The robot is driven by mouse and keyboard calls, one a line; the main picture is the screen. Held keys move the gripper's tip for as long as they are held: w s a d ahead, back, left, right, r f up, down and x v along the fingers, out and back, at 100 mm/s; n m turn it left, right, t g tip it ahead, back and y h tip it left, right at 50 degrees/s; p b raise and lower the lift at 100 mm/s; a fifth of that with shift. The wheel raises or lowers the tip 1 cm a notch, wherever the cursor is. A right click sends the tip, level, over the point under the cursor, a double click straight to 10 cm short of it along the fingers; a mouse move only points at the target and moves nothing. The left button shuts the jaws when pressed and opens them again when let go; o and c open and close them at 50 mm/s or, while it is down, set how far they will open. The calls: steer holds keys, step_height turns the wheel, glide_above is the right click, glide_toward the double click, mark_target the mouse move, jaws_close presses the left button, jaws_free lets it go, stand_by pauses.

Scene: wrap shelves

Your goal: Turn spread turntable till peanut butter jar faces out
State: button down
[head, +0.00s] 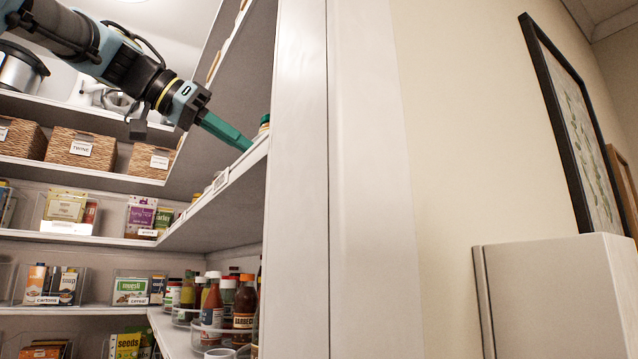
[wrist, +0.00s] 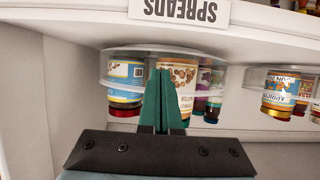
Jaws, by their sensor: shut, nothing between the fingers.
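My gripper (wrist: 165,73) is shut and empty, its teal fingers reaching in among the jars at the clear spread turntable (wrist: 110,82). The wrist view is upside down. A jar with a cream label and brown round pictures (wrist: 186,76) is right beside the fingertips, partly hidden by them; contact cannot be told. A jar with a blue and white label (wrist: 125,78) is left of the fingers. A purple-labelled jar (wrist: 207,82) is to the right. In the head view my gripper (head: 248,146) reaches over the upper right shelf.
A SPREADS label (wrist: 180,10) is on the shelf edge. Another clear holder has an apricot-labelled jar (wrist: 280,92). A white upright (head: 300,180) stands close right of my gripper in the head view. Sauce bottles (head: 245,300) stand on the shelf below; baskets (head: 82,147) are at left.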

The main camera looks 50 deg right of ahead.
steer(key=shift+s, duration=0.2)
steer(key=shift+a, duration=0.1)
steer(key=shift+w+a+b, duration=0.25)
steer(key=shift+a+b, duration=0.4)
steer(key=shift+a, duration=0.2)
steer(key=shift+w+a+b, duration=0.25)
steer(key=shift+a+b, duration=0.4)
steer(key=shift+a, duration=0.15)
